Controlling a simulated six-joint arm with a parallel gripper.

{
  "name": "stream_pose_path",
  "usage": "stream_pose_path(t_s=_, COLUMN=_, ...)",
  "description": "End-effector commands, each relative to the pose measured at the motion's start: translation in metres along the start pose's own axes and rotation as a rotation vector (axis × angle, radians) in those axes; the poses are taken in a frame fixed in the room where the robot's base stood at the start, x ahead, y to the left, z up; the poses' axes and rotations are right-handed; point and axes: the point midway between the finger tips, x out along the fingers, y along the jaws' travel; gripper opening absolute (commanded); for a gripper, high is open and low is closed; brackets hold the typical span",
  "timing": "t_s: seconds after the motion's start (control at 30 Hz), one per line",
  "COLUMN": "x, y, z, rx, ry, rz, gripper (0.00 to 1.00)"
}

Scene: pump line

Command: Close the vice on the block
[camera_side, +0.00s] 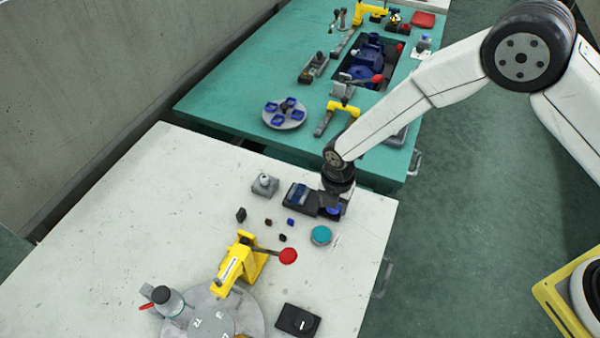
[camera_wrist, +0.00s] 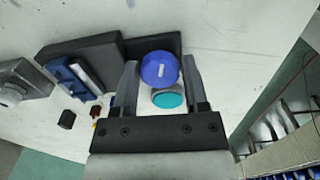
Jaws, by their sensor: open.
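The vice stands on the white table, with a dark base (camera_side: 316,203) and blue jaws (camera_side: 297,194). Its blue round knob shows in the side view (camera_side: 333,211) and in the wrist view (camera_wrist: 160,70). In the wrist view a pale strip (camera_wrist: 91,74) lies by the blue jaw part (camera_wrist: 70,80); I cannot tell whether it is the block or part of the vice. My gripper (camera_wrist: 160,64) is open, its fingers on either side of the knob with slight gaps visible. In the side view my wrist hides part of the knob end.
A teal disc (camera_side: 321,235) lies close to the knob. Small cubes, including a blue one (camera_side: 290,222), lie left of it. A grey fixture (camera_side: 265,185) stands left of the vice. A yellow clamp (camera_side: 240,264) with a red-tipped handle (camera_side: 288,256) stands nearer the camera.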

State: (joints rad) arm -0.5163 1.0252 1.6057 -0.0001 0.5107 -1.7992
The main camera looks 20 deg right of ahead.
Motion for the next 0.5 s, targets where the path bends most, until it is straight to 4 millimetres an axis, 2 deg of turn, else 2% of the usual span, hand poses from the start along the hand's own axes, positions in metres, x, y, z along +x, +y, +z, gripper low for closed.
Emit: stream_pose_path(t_s=0.5, x=-0.0009, y=0.0017, z=0.0009, rx=0.342, ry=-0.001, rz=0.006, gripper=0.62)
